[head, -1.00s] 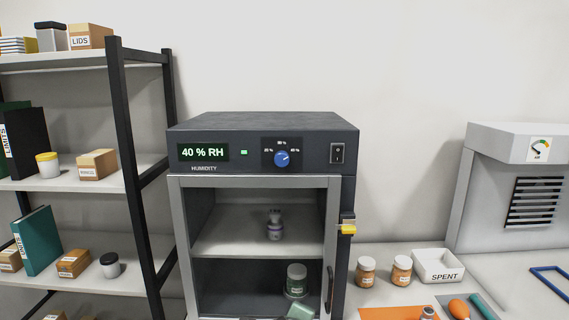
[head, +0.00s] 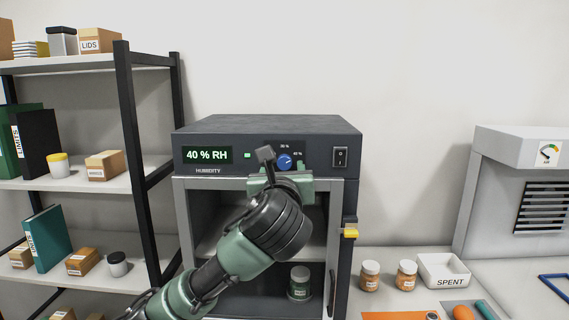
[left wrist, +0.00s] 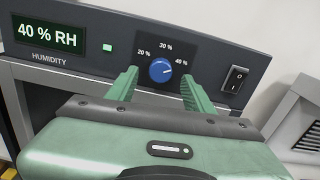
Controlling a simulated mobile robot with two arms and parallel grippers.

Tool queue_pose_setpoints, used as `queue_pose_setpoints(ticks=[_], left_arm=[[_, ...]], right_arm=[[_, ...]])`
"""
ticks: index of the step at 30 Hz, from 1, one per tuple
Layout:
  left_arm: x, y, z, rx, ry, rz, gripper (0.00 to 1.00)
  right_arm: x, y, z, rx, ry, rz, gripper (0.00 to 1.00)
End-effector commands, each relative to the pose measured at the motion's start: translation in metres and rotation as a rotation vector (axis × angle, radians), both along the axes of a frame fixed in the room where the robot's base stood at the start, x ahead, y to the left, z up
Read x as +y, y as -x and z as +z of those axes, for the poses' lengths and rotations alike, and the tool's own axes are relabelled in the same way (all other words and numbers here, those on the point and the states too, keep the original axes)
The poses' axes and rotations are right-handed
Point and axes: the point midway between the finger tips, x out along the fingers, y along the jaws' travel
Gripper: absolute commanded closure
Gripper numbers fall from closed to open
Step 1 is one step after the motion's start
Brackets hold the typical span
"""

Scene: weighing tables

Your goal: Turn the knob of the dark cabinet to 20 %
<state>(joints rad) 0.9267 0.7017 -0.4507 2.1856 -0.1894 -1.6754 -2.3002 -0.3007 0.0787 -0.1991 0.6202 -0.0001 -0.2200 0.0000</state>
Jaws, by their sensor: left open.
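The dark cabinet (head: 240,130) stands in the middle of the head view, its display (head: 207,155) reading 40 % RH. Its blue knob (head: 284,162) sits on the front panel and shows clearly in the left wrist view (left wrist: 162,70), with marks for 20 %, 30 % and 40 % around it. The knob's white line points up and right, toward the 40 % mark. My left gripper (left wrist: 158,88) is open, with one green finger on each side of the knob in the picture, slightly below it. I cannot tell whether it touches. In the head view the left gripper (head: 283,170) partly hides the panel.
A rocker switch (head: 340,158) is right of the knob, and a yellow latch (head: 350,233) is on the cabinet's right side. A shelf rack (head: 128,150) stands at left. Jars (head: 370,275) and a SPENT tray (head: 443,270) are on the table at right.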

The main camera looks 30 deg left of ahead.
Motion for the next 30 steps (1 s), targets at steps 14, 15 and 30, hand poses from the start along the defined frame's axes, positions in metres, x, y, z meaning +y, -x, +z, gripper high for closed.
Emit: queue_pose_setpoints(ticks=[14, 15, 30], left_arm=[[0.018, -0.029, -0.001, -0.002, 0.003, -0.001, 0.48], [0.018, -0.029, -0.001, -0.002, 0.003, -0.001, 0.48], [0.017, -0.029, 0.000, -0.008, 0.014, -0.001, 1.00]], right_arm=[[-0.002, 0.000, 0.008, 0.000, 0.002, 0.002, 0.65], [-0.002, 0.000, 0.008, 0.000, 0.002, 0.002, 0.65], [-0.001, 0.000, 0.009, 0.000, 0.002, 0.002, 0.65]])
